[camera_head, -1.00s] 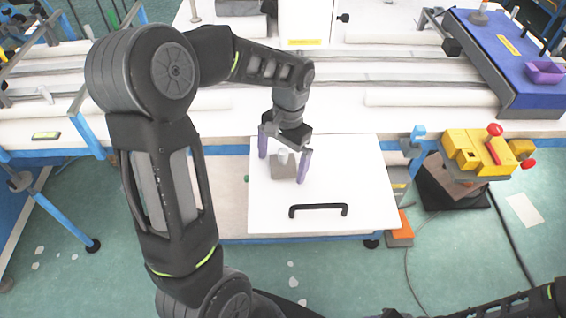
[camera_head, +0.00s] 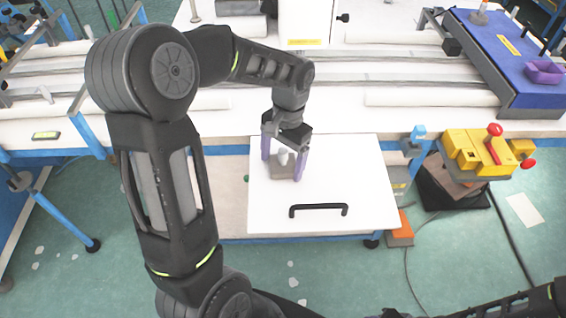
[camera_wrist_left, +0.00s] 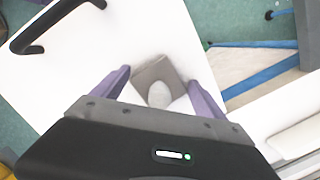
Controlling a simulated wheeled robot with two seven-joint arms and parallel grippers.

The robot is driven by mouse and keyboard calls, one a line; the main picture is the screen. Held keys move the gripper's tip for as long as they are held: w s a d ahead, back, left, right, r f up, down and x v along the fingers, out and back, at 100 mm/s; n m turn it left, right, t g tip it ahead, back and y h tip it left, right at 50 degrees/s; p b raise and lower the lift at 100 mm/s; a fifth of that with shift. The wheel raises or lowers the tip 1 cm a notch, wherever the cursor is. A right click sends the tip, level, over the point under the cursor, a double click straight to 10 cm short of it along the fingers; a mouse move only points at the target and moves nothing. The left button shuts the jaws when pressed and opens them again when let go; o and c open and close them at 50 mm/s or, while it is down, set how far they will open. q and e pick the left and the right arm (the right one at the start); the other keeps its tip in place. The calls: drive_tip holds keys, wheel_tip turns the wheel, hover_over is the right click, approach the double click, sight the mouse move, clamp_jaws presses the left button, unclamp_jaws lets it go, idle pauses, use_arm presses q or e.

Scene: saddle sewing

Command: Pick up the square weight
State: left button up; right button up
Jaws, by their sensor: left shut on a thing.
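The square weight (camera_head: 283,173) is a flat grey-brown block with a pale rounded knob on top. It is at the white board (camera_head: 370,185), between the purple fingers of my left gripper (camera_head: 283,165), which is shut on it. In the left wrist view, the weight (camera_wrist_left: 152,72) and its knob show between the two fingers (camera_wrist_left: 159,78). I cannot tell whether the weight touches the board. My right gripper is out of view.
A black handle (camera_head: 318,210) is fixed near the board's front edge. A yellow device with red knobs (camera_head: 475,153) stands to the right. A blue panel with a purple tray (camera_head: 543,72) is at the back right. The board's right half is clear.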

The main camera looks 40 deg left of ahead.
sight(282, 151)
use_arm(q)
drive_tip(key=shift+c, duration=1.3)
drive_tip(key=shift+r, duration=0.1)
wheel_tip(282, 151, up, 10)
drive_tip(key=shift+f+b, duration=0.1)
drive_tip(key=shift+b, duration=0.2)
